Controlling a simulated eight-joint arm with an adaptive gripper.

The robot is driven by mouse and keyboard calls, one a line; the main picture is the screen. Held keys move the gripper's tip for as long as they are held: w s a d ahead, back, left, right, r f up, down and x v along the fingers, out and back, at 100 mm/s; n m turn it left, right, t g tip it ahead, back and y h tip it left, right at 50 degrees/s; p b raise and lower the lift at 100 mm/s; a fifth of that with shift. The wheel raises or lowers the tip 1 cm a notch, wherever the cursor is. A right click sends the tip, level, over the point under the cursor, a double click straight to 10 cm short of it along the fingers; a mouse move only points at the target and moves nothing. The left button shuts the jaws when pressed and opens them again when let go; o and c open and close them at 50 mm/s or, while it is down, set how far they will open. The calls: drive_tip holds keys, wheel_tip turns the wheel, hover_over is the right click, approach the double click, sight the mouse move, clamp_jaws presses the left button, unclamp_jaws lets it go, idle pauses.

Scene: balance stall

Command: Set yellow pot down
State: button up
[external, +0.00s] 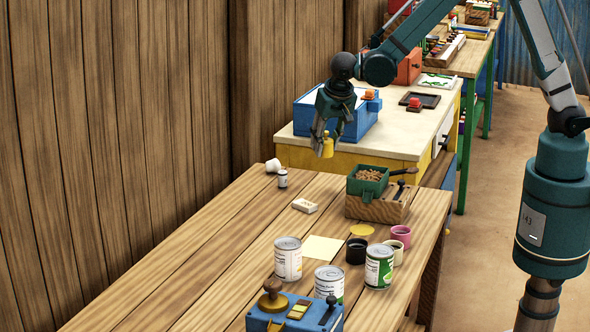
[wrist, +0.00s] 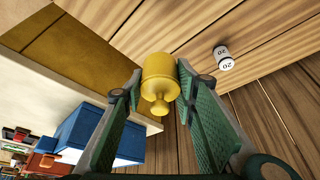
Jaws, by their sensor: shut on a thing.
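The yellow pot (external: 327,147) is small, with a knob at one end. My gripper (external: 322,140) is shut on it and holds it in the air, above the far end of the wooden table (external: 235,240). In the wrist view the yellow pot (wrist: 160,75) sits between the two green fingers of my gripper (wrist: 157,95), its knob pointing toward the camera. Nothing is seen touching the pot from below.
A green box (external: 368,182) on a wooden block, several cans and cups, and a blue box (external: 295,315) are nearer. A blue case (external: 350,122) stands behind.

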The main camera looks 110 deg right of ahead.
drive_tip(key=w+a+n+t+p, duration=0.1)
drive_tip(key=w+a+n, duration=0.3)
drive_tip(key=w+a, duration=2.3)
drive_tip(key=shift+w+a+t, duration=0.25)
drive_tip(key=shift+a+t, duration=0.15)
drive_tip(key=shift+r, duration=0.15)
drive_tip(key=shift+f+b, duration=0.3)
drive_tip(key=shift+f, duration=2.85)
drive_tip(key=shift+f, duration=0.1)
drive_tip(key=shift+f, duration=1.8)
drive_tip(key=shift+f+b, duration=0.15)
drive_tip(key=shift+b, duration=0.15)
